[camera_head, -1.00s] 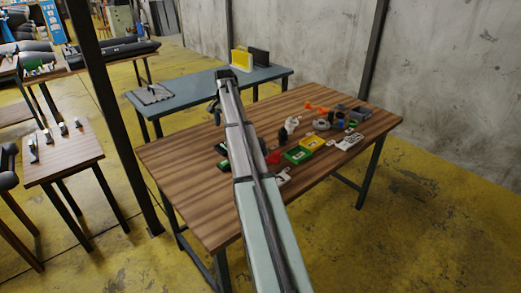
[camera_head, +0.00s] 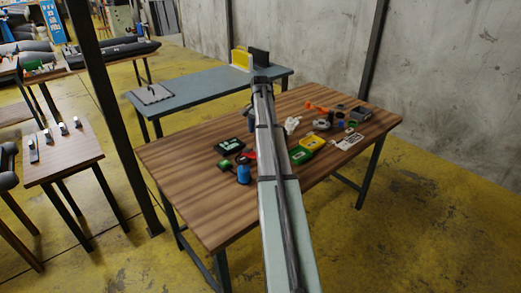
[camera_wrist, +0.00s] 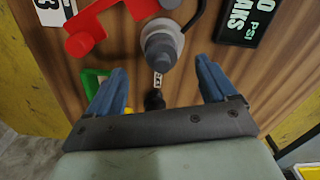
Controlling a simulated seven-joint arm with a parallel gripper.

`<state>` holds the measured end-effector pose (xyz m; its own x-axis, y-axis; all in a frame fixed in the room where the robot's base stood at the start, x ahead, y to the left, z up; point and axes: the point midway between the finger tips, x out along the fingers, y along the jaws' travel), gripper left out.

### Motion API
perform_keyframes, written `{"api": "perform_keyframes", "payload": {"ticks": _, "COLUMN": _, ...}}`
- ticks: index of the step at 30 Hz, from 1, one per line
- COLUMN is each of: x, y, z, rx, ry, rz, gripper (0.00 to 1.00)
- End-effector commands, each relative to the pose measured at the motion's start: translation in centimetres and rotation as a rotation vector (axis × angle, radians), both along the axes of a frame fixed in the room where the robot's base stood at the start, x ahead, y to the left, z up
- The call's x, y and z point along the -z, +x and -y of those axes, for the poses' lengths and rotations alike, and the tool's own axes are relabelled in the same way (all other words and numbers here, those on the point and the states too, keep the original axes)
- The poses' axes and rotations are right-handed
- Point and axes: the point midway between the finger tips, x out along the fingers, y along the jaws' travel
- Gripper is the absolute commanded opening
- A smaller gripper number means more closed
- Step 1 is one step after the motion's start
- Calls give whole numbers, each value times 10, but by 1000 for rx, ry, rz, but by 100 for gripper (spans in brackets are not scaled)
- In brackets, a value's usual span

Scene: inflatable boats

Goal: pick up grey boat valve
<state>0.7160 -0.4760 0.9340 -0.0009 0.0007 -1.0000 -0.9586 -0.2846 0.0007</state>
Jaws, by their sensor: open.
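The grey boat valve (camera_wrist: 161,47), a round grey cap on a lighter round base, lies on the wooden table, upper centre in the wrist view. My gripper (camera_wrist: 160,66) is open, its two blue fingers apart on either side of the view, with nothing between the tips. The valve is in line with the gap, beyond the fingertips. I cannot tell the exact distance. In the head view my arm crosses the table, and I cannot make out the valve there.
Near the valve are a red part (camera_wrist: 83,42), a black display with PSI lettering (camera_wrist: 250,20) and a green part (camera_wrist: 90,82).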

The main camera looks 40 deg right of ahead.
Motion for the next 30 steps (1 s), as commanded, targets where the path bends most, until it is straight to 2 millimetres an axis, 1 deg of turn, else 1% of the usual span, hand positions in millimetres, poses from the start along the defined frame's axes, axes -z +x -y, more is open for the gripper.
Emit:
{"api": "perform_keyframes", "payload": {"ticks": 3, "x": 8, "y": 0, "z": 0, "rx": 0, "ry": -1, "rz": 0, "gripper": 85}}
{"api": "perform_keyframes", "payload": {"ticks": 8, "x": 13, "y": 0, "z": 0, "rx": 0, "ry": -1, "rz": 1, "gripper": 85}}
{"api": "perform_keyframes", "payload": {"ticks": 11, "x": 20, "y": 1, "z": 1, "rx": 0, "ry": 0, "rz": 0, "gripper": 85}}
{"api": "perform_keyframes", "payload": {"ticks": 14, "x": 31, "y": 1, "z": 2, "rx": 0, "ry": 1, "rz": 0, "gripper": 85}}
{"api": "perform_keyframes", "payload": {"ticks": 18, "x": 50, "y": 1, "z": 3, "rx": 0, "ry": 1, "rz": -1, "gripper": 85}}
{"api": "perform_keyframes", "payload": {"ticks": 21, "x": 60, "y": 2, "z": 3, "rx": 0, "ry": 0, "rz": 0, "gripper": 85}}
{"api": "perform_keyframes", "payload": {"ticks": 24, "x": 63, "y": 2, "z": 3, "rx": 0, "ry": -1, "rz": 1, "gripper": 85}}
{"api": "perform_keyframes", "payload": {"ticks": 29, "x": 63, "y": 2, "z": 3, "rx": 0, "ry": -1, "rz": 1, "gripper": 85}}
{"api": "perform_keyframes", "payload": {"ticks": 30, "x": 63, "y": 2, "z": 3, "rx": 0, "ry": -1, "rz": 1, "gripper": 81}}
